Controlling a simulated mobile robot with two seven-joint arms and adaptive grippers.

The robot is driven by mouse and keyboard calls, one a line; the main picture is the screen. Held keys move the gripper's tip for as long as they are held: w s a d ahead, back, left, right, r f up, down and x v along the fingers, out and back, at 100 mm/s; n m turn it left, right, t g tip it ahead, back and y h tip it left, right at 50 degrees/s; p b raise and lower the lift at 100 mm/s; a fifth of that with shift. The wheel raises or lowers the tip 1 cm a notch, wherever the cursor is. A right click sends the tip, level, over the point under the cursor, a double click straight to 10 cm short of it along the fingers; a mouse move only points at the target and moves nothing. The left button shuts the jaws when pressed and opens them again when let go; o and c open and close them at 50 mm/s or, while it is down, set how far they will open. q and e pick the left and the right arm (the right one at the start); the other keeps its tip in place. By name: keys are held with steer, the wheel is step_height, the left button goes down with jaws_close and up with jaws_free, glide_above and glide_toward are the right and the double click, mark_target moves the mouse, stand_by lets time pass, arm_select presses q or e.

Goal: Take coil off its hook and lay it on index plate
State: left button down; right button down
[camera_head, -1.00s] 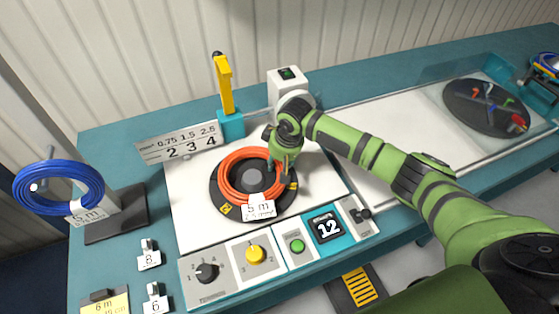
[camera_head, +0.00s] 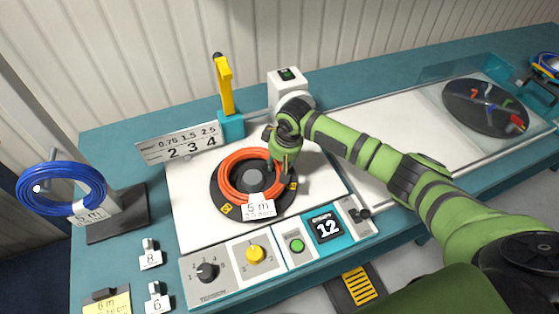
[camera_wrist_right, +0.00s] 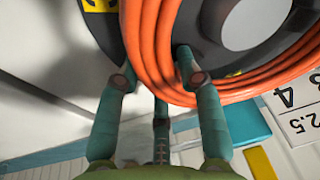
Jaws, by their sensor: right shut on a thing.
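An orange cable coil (camera_head: 229,187) with a white 5 m tag (camera_head: 260,206) lies around the hub of a dark round plate (camera_head: 221,207) with yellow number marks. My right gripper (camera_head: 283,163) is at the coil's right side. In the right wrist view, its fingers (camera_wrist_right: 155,68) are shut on the orange strands (camera_wrist_right: 151,45), one finger on each side, low over the plate. A blue coil (camera_head: 60,190) hangs on a hook (camera_head: 36,188) at the left. My left gripper is out of view.
A yellow lever (camera_head: 224,86) stands behind the plate, beside a number sign (camera_head: 178,146). A control panel (camera_head: 216,280) with knobs and a green button lies in front. At right, a second dark disc (camera_head: 478,108) carries small coloured pieces near a clear guard.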

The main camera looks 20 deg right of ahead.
steer(key=shift+s+a+f, duration=0.25)
steer(key=shift+s+f, duration=0.05)
steer(key=shift+f, duration=0.1)
steer(key=c, duration=0.7)
jaws_free()
steer(key=shift+w, duration=0.1)
steer(key=shift+w+d, duration=0.1)
steer(key=o, duration=0.7)
steer(key=shift+d, duration=0.1)
steer(key=shift+r, duration=0.1)
steer(key=shift+r, duration=0.1)
